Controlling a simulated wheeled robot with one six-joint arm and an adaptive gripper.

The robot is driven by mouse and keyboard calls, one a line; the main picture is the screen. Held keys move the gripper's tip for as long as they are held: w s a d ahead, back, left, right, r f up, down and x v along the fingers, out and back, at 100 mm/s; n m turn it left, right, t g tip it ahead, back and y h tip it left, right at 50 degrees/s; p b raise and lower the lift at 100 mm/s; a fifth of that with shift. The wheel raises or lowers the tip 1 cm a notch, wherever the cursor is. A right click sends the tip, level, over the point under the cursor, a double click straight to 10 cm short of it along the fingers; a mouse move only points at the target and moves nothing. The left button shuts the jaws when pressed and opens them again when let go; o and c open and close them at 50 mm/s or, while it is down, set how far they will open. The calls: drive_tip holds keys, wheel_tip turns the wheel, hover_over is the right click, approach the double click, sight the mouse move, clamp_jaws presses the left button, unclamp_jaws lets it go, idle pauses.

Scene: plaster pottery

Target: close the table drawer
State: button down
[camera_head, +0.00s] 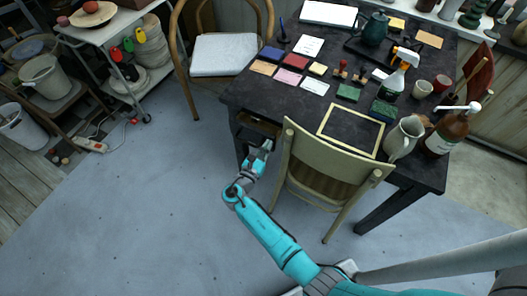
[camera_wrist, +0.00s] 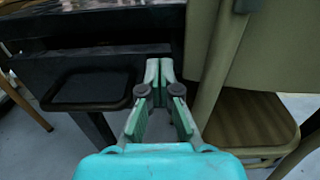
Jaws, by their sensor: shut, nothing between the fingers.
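The dark table (camera_head: 240,88) stands at the upper right of the head view. Its drawer (camera_head: 259,126) is under the near left edge; a brown inside strip shows, so it stands partly out. My gripper (camera_head: 266,146) is just in front of it, left of the near chair. In the wrist view my gripper (camera_wrist: 160,70) has its fingertips together, with nothing held. The tips are at or very near the dark drawer front (camera_wrist: 85,66); I cannot tell if they touch.
A wooden chair (camera_head: 326,158) stands close on the gripper's right; its backrest and seat (camera_wrist: 245,118) fill the wrist view's right side. Another chair (camera_head: 222,55) with a white seat stands behind left. The grey floor (camera_head: 150,190) is clear to the left.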

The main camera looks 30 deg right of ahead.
sight(278, 132)
idle(0.3)
drive_tip(key=x, duration=0.8)
drive_tip(key=shift+w+d, duration=0.25)
drive_tip(key=shift+d, duration=0.05)
drive_tip(key=shift+w+d, duration=0.2)
drive_tip(key=shift+d, duration=0.05)
drive_tip(key=shift+r, duration=0.1)
